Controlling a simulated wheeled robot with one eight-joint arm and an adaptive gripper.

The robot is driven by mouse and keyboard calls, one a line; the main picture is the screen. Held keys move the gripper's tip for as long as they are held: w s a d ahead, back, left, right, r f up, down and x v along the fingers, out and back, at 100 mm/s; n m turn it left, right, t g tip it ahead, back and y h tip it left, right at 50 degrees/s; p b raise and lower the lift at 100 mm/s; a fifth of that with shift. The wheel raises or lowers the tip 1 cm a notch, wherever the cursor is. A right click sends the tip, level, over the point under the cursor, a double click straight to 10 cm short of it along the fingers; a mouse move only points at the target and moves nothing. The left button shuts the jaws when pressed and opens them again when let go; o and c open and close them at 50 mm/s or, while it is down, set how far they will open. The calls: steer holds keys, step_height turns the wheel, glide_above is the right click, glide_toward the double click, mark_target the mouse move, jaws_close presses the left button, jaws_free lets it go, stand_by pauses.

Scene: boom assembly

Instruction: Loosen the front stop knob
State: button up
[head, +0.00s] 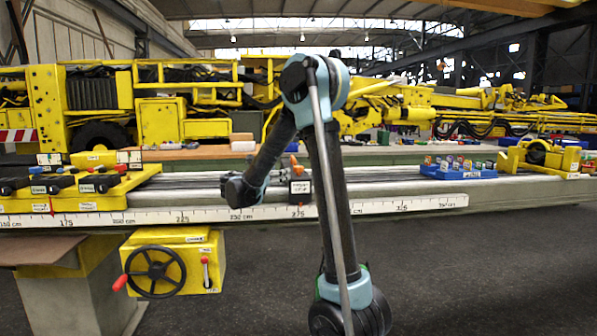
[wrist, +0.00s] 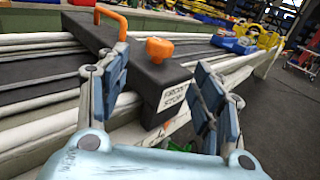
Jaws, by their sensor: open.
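The front stop is a dark block (wrist: 125,65) with a white "FRONT STOP" label, sitting across the rails in the wrist view. The orange stop knob (wrist: 160,48) stands on its top near the labelled end, and an orange handle (wrist: 100,22) is at the far end. My gripper (wrist: 162,68) is open, its blue-grey fingers on either side of the block's near end in the picture. The knob shows between the fingers, with nothing held. In the head view the orange knob (head: 294,161) and the label (head: 300,187) show beside my arm; the fingers cannot be made out there.
Long metal rails (head: 400,188) run left to right, with a white ruler (head: 400,205) along the front edge. A blue tray (head: 457,171) stands to the right. A yellow unit with levers (head: 110,200) is at the left, above a yellow handwheel box (head: 210,255).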

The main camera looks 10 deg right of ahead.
mark_target(295, 168)
steer(key=x, duration=1.4)
steer(key=shift+w+d, duration=0.15)
steer(key=shift+d, duration=0.1)
steer(key=c, duration=1)
